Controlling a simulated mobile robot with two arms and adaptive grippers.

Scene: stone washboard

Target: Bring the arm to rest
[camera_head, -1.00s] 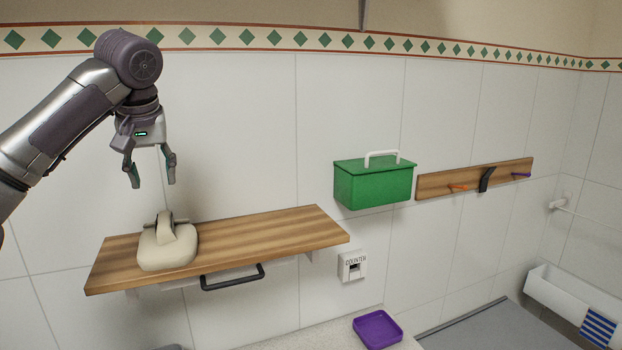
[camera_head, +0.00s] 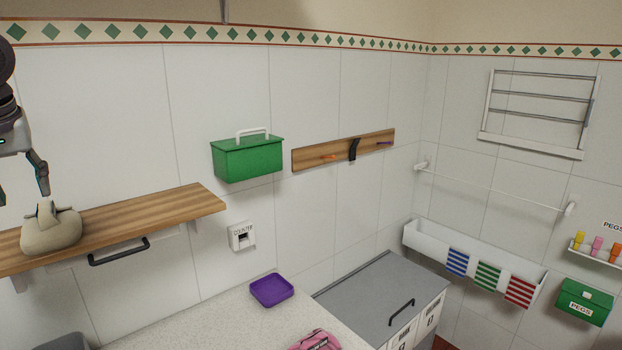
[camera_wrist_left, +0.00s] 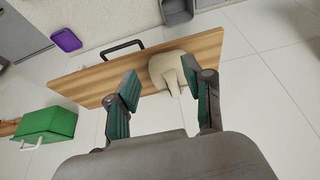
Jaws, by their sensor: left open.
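My left gripper (camera_wrist_left: 165,100) is open and empty in the left wrist view, its two green-padded fingers spread apart. In the head view only part of it shows at the left edge, above the wooden shelf (camera_head: 170,208). A beige, bag-like object with a strap or handle on top (camera_head: 52,232) sits on the shelf below the gripper. In the left wrist view the beige object (camera_wrist_left: 168,66) shows beyond the fingers, apart from them. My right gripper is not in view.
A green box (camera_head: 247,160) and a wooden peg rail (camera_head: 312,156) are on the wall right of the shelf. A purple tray (camera_head: 271,290) lies on the pale counter (camera_head: 215,318). A white trough (camera_head: 420,238) with striped cloths hangs on the right wall. A black handle (camera_head: 118,253) hangs under the shelf.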

